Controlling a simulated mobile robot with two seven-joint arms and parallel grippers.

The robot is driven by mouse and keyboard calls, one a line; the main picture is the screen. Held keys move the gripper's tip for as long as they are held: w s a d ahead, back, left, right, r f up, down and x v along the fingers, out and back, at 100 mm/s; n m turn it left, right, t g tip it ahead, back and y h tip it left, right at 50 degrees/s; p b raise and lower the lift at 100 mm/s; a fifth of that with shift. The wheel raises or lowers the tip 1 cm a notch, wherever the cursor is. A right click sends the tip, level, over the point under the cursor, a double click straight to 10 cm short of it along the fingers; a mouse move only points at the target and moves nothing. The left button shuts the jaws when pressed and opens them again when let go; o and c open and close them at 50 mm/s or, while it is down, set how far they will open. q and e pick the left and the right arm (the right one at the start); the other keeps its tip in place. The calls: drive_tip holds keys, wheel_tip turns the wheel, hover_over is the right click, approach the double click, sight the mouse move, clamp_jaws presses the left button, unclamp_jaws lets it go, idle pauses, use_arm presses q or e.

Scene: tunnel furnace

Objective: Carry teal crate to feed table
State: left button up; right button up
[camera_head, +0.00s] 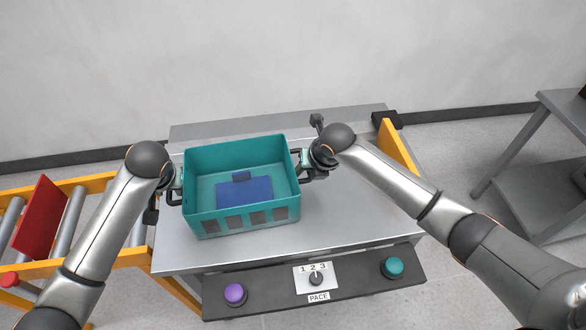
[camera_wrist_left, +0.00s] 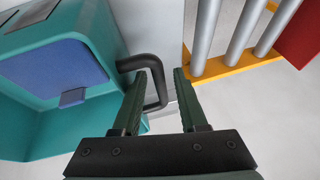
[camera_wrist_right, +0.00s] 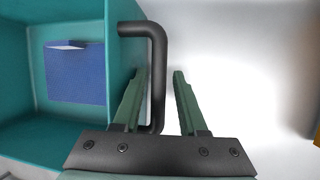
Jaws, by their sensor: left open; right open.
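The teal crate (camera_head: 243,224) stands upright on a grey metal table (camera_head: 345,215) with a button panel at its front. A blue block-like piece (camera_head: 245,190) with a small raised part lies inside the crate. My left gripper (camera_head: 174,192) is at the crate's left side. In the left wrist view its open fingers (camera_wrist_left: 160,72) stand either side of the crate's black handle (camera_wrist_left: 143,62). My right gripper (camera_head: 312,165) is at the right side. In the right wrist view its open fingers (camera_wrist_right: 159,72) stand either side of the other black handle (camera_wrist_right: 157,50).
The panel carries a purple button (camera_head: 235,294), a PACE dial (camera_head: 317,279) and a teal button (camera_head: 392,267). A roller conveyor (camera_head: 70,220) with a red plate (camera_head: 40,217) is on the left. A grey shelf (camera_head: 540,125) stands at the right. The table's right part is clear.

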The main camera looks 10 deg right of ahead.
drive_tip(key=shift+a, duration=0.15)
drive_tip(key=shift+r, duration=0.2)
use_arm(q)
drive_tip(key=v, duration=0.4)
use_arm(e)
drive_tip(key=v, duration=1.1)
drive_tip(key=shift+s+r, duration=0.2)
drive_tip(key=shift+r, duration=0.1)
use_arm(q)
drive_tip(key=shift+a, duration=0.1)
drive_tip(key=a+p, duration=0.1)
drive_tip(key=a, duration=0.1)
drive_tip(key=a+p, duration=0.1)
drive_tip(key=a, duration=0.1)
drive_tip(key=s+a+p, duration=0.1)
drive_tip(key=shift+a, duration=0.4)
use_arm(e)
wheel_tip(320, 180, up, 3)
